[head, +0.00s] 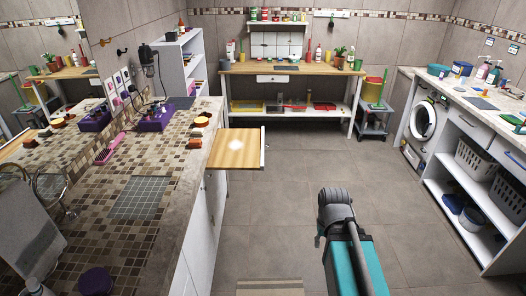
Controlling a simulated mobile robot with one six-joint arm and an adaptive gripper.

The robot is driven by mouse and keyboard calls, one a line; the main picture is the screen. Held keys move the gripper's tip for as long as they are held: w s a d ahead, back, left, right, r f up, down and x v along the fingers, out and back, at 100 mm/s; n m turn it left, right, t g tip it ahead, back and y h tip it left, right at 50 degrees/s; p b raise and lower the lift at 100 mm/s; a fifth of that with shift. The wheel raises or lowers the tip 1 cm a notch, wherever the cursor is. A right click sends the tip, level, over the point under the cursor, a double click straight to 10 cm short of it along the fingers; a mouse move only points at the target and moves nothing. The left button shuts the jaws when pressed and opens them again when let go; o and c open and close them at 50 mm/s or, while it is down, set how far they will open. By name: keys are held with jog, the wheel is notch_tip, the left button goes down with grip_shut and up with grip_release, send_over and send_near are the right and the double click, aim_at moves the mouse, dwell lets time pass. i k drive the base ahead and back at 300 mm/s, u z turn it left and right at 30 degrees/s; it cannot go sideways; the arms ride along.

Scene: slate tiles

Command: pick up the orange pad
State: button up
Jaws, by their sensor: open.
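Several small brush-like or pad-like pieces lie near the right edge of the left counter (165,185). One has a yellow-orange top (201,121) over a darker base. A red-brown one (194,143) lies just nearer. Both are small, and I cannot tell for sure which is the orange pad. Part of my own arm, teal and grey, rises at the bottom centre over the floor, well right of the counter. No gripper fingers show.
A wooden board (236,148) juts out from the counter's right side. Purple holders (155,118) stand behind the pads, and a grey grid mat (139,198) lies nearer. A workbench (291,70) stands at the back and a washing machine (424,121) at right. The middle floor is clear.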

aim_at(193, 144)
jog(key=z, duration=0.1)
jog(key=k, duration=0.15)
jog(key=z, duration=1.1)
jog(key=i, duration=1.85)
jog(key=u, duration=0.55)
